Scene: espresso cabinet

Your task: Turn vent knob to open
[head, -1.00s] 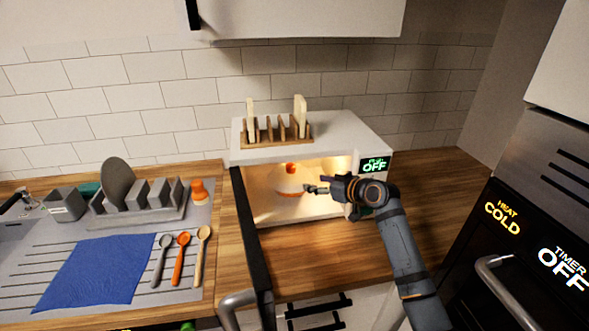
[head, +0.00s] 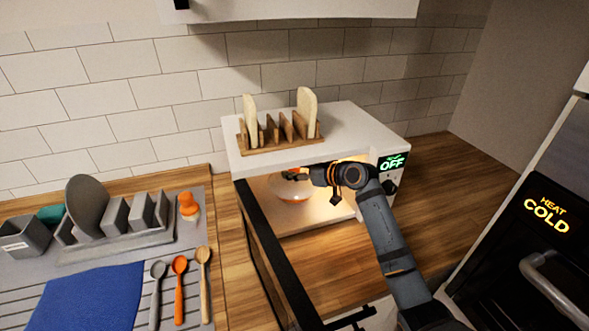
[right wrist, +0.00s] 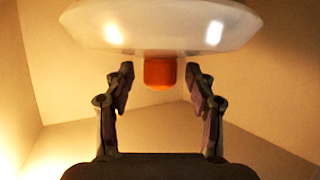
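The vent knob (right wrist: 160,72), a small orange-red block, is on the pale, glossy lid (right wrist: 160,24) of a dish. In the head view the dish (head: 287,190) stands inside the lit, open microwave (head: 350,124). My right gripper (head: 292,175) reaches into the microwave over the dish and mostly hides the knob there. In the right wrist view my right gripper (right wrist: 160,80) is open, with one finger on each side of the knob and a gap on both sides. My left gripper is not in view.
The microwave door (head: 275,255) is swung open toward the front. A wooden rack (head: 280,140) with bread slices stands on top. The microwave's panel (head: 391,163) reads OFF. A dish rack, spoons and a blue cloth (head: 85,295) lie at left; an oven stands at right.

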